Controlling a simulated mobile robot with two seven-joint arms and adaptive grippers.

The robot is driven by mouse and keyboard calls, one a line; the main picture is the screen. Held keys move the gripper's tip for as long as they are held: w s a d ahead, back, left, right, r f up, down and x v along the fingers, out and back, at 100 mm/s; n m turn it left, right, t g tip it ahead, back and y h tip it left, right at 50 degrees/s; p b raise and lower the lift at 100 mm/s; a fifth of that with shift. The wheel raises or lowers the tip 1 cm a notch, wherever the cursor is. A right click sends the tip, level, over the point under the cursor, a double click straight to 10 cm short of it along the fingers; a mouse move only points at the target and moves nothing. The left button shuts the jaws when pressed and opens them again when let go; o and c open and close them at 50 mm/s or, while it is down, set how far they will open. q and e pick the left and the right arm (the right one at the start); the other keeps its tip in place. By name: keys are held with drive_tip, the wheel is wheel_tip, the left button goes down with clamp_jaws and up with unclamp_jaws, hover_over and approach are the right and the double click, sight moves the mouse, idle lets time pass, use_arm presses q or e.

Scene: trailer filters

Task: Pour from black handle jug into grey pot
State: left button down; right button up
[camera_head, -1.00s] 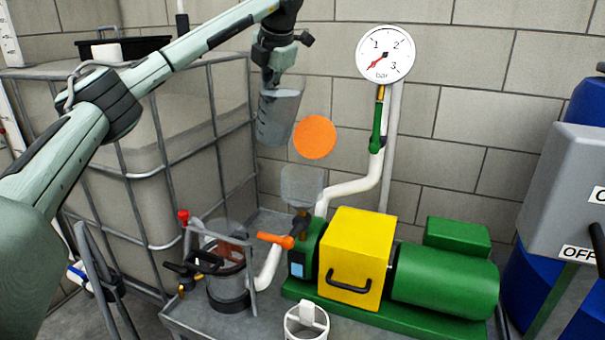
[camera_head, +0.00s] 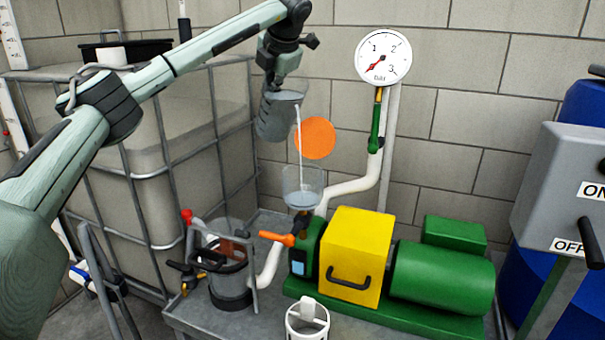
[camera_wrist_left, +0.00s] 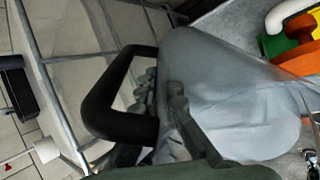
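A translucent grey jug (camera_head: 272,118) hangs tilted, mouth to the right, above the pump. Its black handle (camera_wrist_left: 110,105) shows in the left wrist view. My left gripper (camera_wrist_left: 165,105) is shut on this handle; in the head view the gripper (camera_head: 276,78) is above the jug. A thin pale stream (camera_head: 299,140) falls from the jug's lip into a clear grey cup (camera_head: 302,186) on the pump's inlet, where pale liquid shows. A clear-walled, grey-based pot (camera_head: 230,287) with a black top frame stands left of the pump. I cannot tell which vessel the task calls the grey pot. My right gripper is not in view.
The green pump (camera_head: 440,280) with a yellow guard (camera_head: 356,258) sits on a grey bench (camera_head: 190,315). An orange lever (camera_head: 277,239) is below the cup. A pressure gauge (camera_head: 383,56) and orange disc (camera_head: 315,138) are behind. A caged tank (camera_head: 170,170) stands left, a switch box (camera_head: 560,185) right.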

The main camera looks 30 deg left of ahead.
use_arm(q)
drive_tip(key=shift+s+d+r, duration=0.1)
drive_tip(key=shift+d+r, duration=0.1)
drive_tip(key=shift+r, duration=0.15)
drive_tip(key=shift+a+f, duration=0.1)
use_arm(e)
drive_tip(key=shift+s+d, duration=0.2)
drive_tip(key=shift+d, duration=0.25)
use_arm(q)
drive_tip(key=shift+t, duration=0.3)
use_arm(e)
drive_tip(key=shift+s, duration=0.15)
use_arm(q)
drive_tip(key=shift+y, duration=0.3)
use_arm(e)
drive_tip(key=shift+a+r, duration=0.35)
use_arm(q)
drive_tip(key=shift+b, duration=0.4)
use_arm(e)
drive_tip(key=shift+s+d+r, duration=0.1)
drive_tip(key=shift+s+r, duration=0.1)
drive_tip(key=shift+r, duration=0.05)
